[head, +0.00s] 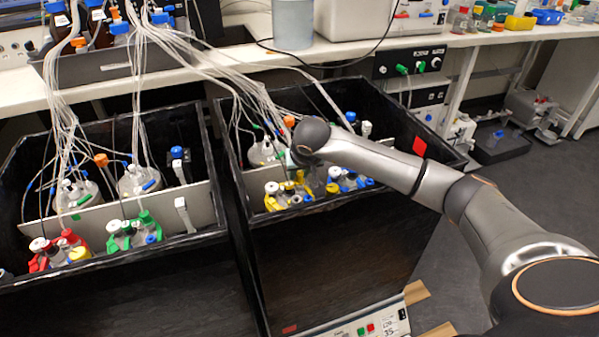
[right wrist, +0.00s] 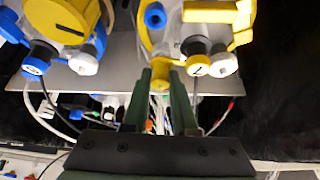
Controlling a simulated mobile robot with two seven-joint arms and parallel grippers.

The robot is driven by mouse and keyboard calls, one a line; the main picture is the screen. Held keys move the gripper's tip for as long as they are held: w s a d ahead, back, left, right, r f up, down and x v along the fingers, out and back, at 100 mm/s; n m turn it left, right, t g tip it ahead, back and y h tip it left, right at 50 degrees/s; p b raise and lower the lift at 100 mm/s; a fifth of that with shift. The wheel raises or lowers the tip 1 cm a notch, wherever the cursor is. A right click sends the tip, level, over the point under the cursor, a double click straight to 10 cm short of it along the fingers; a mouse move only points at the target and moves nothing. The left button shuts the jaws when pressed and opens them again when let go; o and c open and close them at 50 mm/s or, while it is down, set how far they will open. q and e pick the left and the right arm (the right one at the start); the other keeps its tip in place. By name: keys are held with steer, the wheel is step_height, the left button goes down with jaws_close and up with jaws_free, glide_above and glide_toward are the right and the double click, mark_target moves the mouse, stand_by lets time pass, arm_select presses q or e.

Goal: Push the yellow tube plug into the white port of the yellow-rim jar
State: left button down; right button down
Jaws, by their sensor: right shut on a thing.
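The yellow-rim jar (head: 287,194) stands at the front of the right black box; its clamp and caps show at the top right of the right wrist view (right wrist: 218,12). A white port cap (right wrist: 222,62) sits beside a yellow-and-black one (right wrist: 196,62). My right gripper (right wrist: 162,75) is shut on the yellow tube plug (right wrist: 160,98), seen between its dark green fingers. The plug is close to the jar's near caps; whether it touches anything I cannot tell. In the head view my right arm largely hides the gripper (head: 313,180) and plug. My left gripper is out of view.
The blue-rim jar (head: 350,181) stands close to the right of the yellow-rim jar. The black box walls (head: 305,212) surround both. Red-rim (head: 58,248) and green-rim (head: 133,233) jars stand in the left box. Thin tubes (head: 205,62) hang from the bench above.

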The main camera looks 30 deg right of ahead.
steer(key=shift+f+b, duration=0.4)
steer(key=shift+f, duration=0.15)
steer(key=c, duration=0.6)
jaws_free()
steer(key=shift+r, duration=0.3)
steer(key=p+v, duration=0.2)
steer(key=v, duration=1)
steer(key=shift+s, duration=0.1)
